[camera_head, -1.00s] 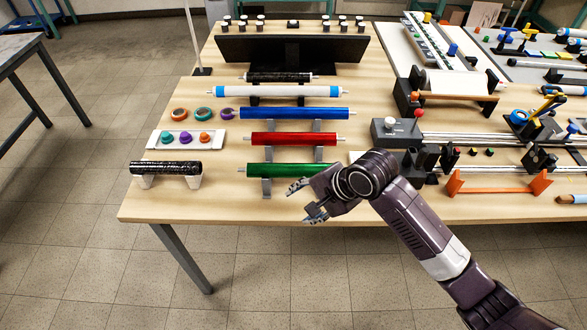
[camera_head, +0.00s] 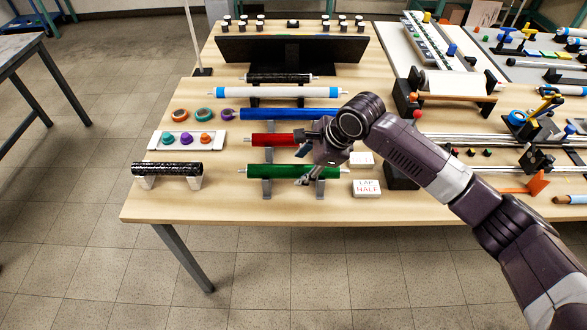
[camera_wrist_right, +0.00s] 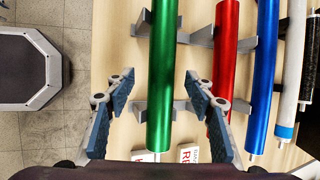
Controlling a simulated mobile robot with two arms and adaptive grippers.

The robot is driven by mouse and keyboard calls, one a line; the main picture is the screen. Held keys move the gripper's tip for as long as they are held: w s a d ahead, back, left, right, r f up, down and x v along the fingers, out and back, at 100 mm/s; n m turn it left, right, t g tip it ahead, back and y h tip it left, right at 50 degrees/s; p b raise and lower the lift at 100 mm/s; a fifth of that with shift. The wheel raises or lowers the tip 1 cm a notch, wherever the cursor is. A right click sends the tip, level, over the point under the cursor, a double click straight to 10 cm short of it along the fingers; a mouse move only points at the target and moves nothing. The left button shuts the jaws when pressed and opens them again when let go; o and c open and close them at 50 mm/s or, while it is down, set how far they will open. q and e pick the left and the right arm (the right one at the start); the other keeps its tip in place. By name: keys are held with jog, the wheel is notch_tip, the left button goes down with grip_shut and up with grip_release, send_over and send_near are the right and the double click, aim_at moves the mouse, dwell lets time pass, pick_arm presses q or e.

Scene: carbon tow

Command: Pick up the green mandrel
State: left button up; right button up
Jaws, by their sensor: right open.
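The green mandrel (camera_head: 283,171) lies level on grey stands near the front edge of the wooden table; it also shows in the right wrist view (camera_wrist_right: 162,75). My right gripper (camera_head: 303,168) is over the right part of the green mandrel. In the right wrist view it (camera_wrist_right: 158,88) is open, with one finger on each side of the green mandrel and nothing clamped. Whether the fingers are above it or level with it is hard to tell. My left gripper is not in view.
The red mandrel (camera_head: 270,140) lies just behind the green one, close to one finger, with the blue mandrel (camera_head: 272,113) beyond. White labelled blocks (camera_head: 366,187) stand right of the green mandrel. A black roll (camera_head: 168,169) rests at front left.

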aim_at(298, 168)
jog(key=shift+x, duration=1.65)
jog(key=shift+w+r, duration=0.15)
grip_shut()
